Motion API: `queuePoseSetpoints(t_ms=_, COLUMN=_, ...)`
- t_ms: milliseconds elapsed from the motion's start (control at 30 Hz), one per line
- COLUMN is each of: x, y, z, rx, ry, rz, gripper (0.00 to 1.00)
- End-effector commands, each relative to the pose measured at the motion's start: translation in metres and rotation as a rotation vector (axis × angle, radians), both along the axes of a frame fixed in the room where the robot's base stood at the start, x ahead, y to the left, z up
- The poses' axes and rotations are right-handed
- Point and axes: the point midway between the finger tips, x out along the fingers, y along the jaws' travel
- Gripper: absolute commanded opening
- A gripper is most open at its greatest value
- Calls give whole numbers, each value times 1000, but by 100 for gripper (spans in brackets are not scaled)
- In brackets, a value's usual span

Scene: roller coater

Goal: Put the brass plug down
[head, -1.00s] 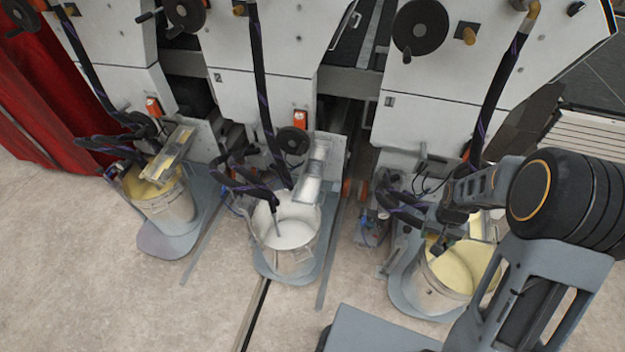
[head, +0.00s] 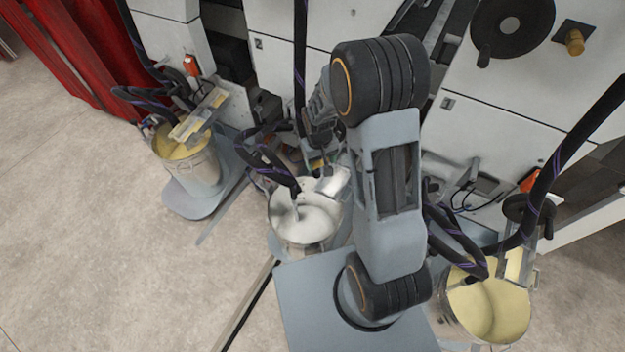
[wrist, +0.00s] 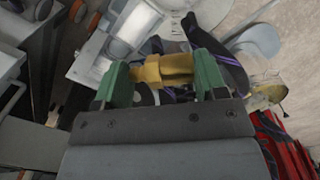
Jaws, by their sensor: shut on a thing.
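In the wrist view my gripper (wrist: 162,80) has two green fingers shut on the brass plug (wrist: 163,69). The plug is a short stepped yellow-brass piece held crosswise between the fingers, clear of any surface as far as I can see. In the head view my arm reaches up the middle toward the machine. Its far end is mostly hidden behind my own arm links and hoses, so the plug is not clear there.
A bucket of white liquid (head: 308,226) stands left of my arm. Buckets of yellow liquid stand at the far left (head: 195,172) and lower right (head: 492,308). Dark hoses (head: 262,160) hang near them. White machine panels (head: 500,110) rise behind. The floor at left (head: 90,260) is clear.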

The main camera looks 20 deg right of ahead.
Motion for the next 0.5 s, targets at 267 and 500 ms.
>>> queuePoseSetpoints(t_ms=267, x=27, y=-21, z=-89, rx=-16, ry=71, rz=633, gripper=37)
queuePoseSetpoints(t_ms=500, x=51, y=-39, z=-151, rx=-84, ry=135, rz=1299, gripper=37)
